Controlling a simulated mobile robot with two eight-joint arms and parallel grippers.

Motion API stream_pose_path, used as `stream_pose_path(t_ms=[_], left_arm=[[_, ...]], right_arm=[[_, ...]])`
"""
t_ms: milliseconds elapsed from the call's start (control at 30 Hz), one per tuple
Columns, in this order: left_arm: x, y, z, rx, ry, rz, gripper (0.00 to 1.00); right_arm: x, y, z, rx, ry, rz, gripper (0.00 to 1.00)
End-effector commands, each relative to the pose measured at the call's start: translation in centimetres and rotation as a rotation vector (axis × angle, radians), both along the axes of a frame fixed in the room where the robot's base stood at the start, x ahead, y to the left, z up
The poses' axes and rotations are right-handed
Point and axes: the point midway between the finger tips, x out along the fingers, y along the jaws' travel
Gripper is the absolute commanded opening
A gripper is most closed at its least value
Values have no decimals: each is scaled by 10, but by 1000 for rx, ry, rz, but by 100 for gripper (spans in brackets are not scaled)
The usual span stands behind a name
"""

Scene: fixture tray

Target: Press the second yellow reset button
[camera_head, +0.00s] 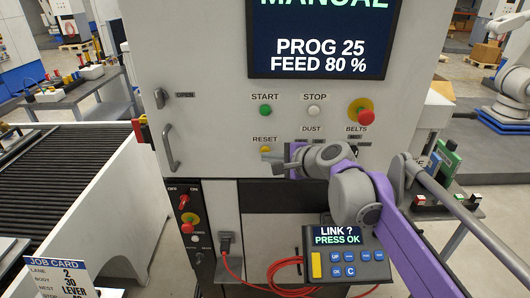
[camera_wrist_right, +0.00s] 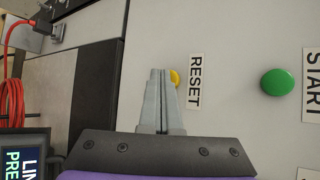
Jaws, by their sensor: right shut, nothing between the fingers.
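A small yellow button (camera_head: 265,149) sits under the RESET label on the light grey machine panel (camera_head: 215,120). It also shows in the right wrist view (camera_wrist_right: 175,77), partly hidden behind my fingers. My right gripper (camera_head: 266,157) is shut and empty, its fingertips just below the button in the head view. In the right wrist view the closed fingertips (camera_wrist_right: 160,71) overlap the button's edge; I cannot tell whether they touch it. No other button labelled RESET can be made out. My left gripper is not in view.
A green START button (camera_head: 265,110), a light STOP button (camera_head: 314,110) and a red emergency button (camera_head: 366,117) are on the same panel. A door handle (camera_head: 170,148) projects at left.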

Motion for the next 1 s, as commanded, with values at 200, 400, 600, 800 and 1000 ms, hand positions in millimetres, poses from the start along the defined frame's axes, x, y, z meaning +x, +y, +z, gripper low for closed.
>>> stream_pose_path(t_ms=[200, 400, 600, 800, 1000], left_arm=[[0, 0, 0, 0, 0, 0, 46], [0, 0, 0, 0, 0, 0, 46], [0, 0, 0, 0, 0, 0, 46], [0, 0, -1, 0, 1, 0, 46], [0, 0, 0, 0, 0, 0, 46]], right_arm=[[-10, 0, 0, 0, 0, 0, 0], [-11, 0, 0, 0, 0, 0, 0], [-18, 0, 0, 1, 0, 1, 0], [-38, 0, -1, 0, -1, 1, 0], [-56, 0, 0, 0, -1, 1, 0]])
